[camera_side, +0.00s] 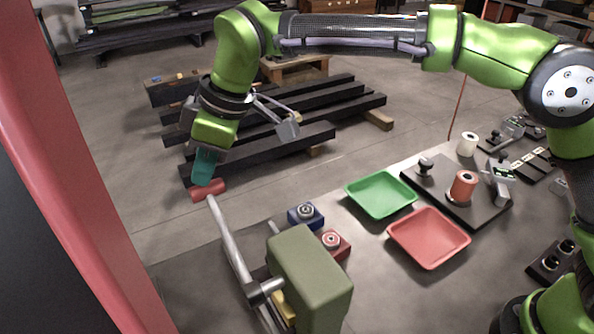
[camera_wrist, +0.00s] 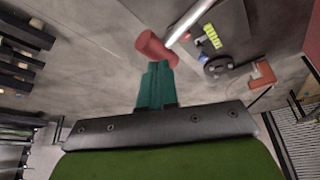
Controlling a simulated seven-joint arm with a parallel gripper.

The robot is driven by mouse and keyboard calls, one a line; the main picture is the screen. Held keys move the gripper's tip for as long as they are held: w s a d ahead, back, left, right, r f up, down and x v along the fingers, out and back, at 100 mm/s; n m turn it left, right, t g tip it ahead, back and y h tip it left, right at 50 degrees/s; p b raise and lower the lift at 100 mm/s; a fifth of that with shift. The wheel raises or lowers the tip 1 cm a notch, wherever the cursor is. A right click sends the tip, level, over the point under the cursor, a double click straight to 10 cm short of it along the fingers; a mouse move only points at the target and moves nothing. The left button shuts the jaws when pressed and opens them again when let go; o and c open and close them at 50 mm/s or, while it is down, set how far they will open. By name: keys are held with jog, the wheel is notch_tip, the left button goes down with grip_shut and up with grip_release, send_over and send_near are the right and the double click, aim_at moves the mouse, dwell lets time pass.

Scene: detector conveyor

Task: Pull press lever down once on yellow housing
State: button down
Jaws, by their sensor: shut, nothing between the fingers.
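The press lever is a grey metal rod (camera_side: 228,240) rising from a pivot beside an olive-green housing block (camera_side: 310,272). A little yellow (camera_side: 286,306) shows under the block. A red cylindrical handle (camera_side: 208,191) crosses the lever's raised far end. My gripper (camera_side: 204,182), with teal fingers, is shut and empty. It points down with its tips at the top of the red handle. In the wrist view the fingertips (camera_wrist: 157,66) overlap the edge of the red handle (camera_wrist: 153,47), with the rod (camera_wrist: 190,22) running up right. I cannot tell whether they touch.
A blue button box (camera_side: 306,215) and a red button box (camera_side: 335,245) stand beside the housing. A green tray (camera_side: 381,194) and a red tray (camera_side: 428,238) lie to the right. A dark fixture board (camera_side: 440,185) is behind them. Dark beams (camera_side: 325,105) lie on the floor beyond.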

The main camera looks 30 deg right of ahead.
jog(key=shift+s+r, duration=0.45)
jog(key=shift+r, duration=0.4)
jog(key=shift+s+r, duration=0.4)
jog(key=shift+r, duration=0.4)
jog(key=s+r, duration=0.3)
jog(key=r, duration=0.5)
jog(key=shift+r, duration=0.15)
jog(key=s+d+f+m+t, duration=0.1)
jog(key=d+f+m, duration=0.25)
jog(key=d, duration=0.45)
jog(key=s+d+f+m, duration=0.15)
jog(key=d+m, duration=0.25)
jog(key=d, duration=0.4)
jog(key=s+d+f+m+t, duration=0.1)
jog(key=s+d+f+m, duration=0.1)
jog(key=d, duration=0.4)
jog(key=s+d+f+m+t+h, duration=0.1)
jog(key=s+d+f+m, duration=0.1)
jog(key=s+d, duration=0.4)
jog(key=s+d+f+m+t+h, duration=0.1)
jog(key=s+d+f+m, duration=0.2)
jog(key=d, duration=0.5)
jog(key=shift+s+m+t, duration=0.4)
jog(key=shift+m, duration=0.45)
